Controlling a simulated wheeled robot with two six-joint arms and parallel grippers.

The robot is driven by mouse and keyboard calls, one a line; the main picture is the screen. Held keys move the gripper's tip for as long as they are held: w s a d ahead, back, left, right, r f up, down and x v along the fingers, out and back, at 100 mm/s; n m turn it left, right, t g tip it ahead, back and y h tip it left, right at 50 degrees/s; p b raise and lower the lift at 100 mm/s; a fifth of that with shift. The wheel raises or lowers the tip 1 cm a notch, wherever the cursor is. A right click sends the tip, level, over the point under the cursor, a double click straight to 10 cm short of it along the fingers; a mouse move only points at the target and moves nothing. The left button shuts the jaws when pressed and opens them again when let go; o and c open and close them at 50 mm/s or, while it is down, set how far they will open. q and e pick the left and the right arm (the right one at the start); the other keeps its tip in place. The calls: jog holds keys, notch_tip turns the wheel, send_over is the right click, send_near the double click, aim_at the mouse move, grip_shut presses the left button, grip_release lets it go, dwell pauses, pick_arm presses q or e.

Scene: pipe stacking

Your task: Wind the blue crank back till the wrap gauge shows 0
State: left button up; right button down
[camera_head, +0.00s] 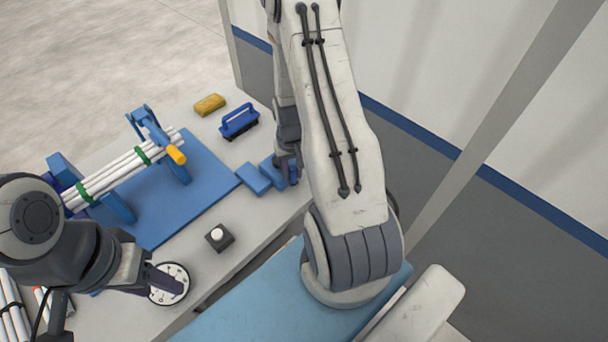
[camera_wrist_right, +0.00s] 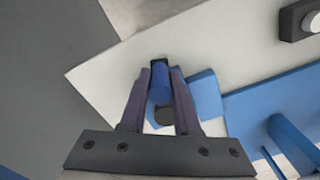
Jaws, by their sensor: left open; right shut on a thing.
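The blue crank shows in the right wrist view as a blue upright grip (camera_wrist_right: 161,88) above a blue block (camera_wrist_right: 196,94). My right gripper (camera_wrist_right: 160,78) is shut on this grip, one finger on each side. In the head view my right gripper (camera_head: 289,172) is at the right edge of the table, beside the blue crank block (camera_head: 254,179), and my arm hides part of it. A round white dial (camera_head: 172,290), seemingly the wrap gauge, lies near the front; its reading is too small to tell. My left gripper (camera_head: 165,280) is open over the dial and partly covers it.
A bundle of white pipes (camera_head: 122,170) with green bands rests in blue supports on a blue plate (camera_head: 205,185). A black box with a white button (camera_head: 219,237), a blue brush (camera_head: 239,122) and a yellow sponge (camera_head: 209,104) stand nearby. More pipes (camera_head: 14,310) lie lower left.

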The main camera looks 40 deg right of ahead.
jog(key=shift+w+a, duration=0.2)
jog(key=shift+a, duration=0.35)
jog(key=shift+w+a, duration=0.5)
jog(key=shift+a, duration=0.35)
jog(key=shift+w+a, duration=0.5)
jog(key=shift+a, duration=0.3)
jog(key=shift+w+a, duration=0.55)
jog(key=shift+w, duration=0.25)
jog(key=shift+w+a, duration=0.5)
jog(key=shift+w, duration=0.25)
jog(key=shift+w+a, duration=0.15)
jog(key=shift+w, duration=0.75)
jog(key=shift+w+a, duration=0.15)
jog(key=shift+w, duration=0.75)
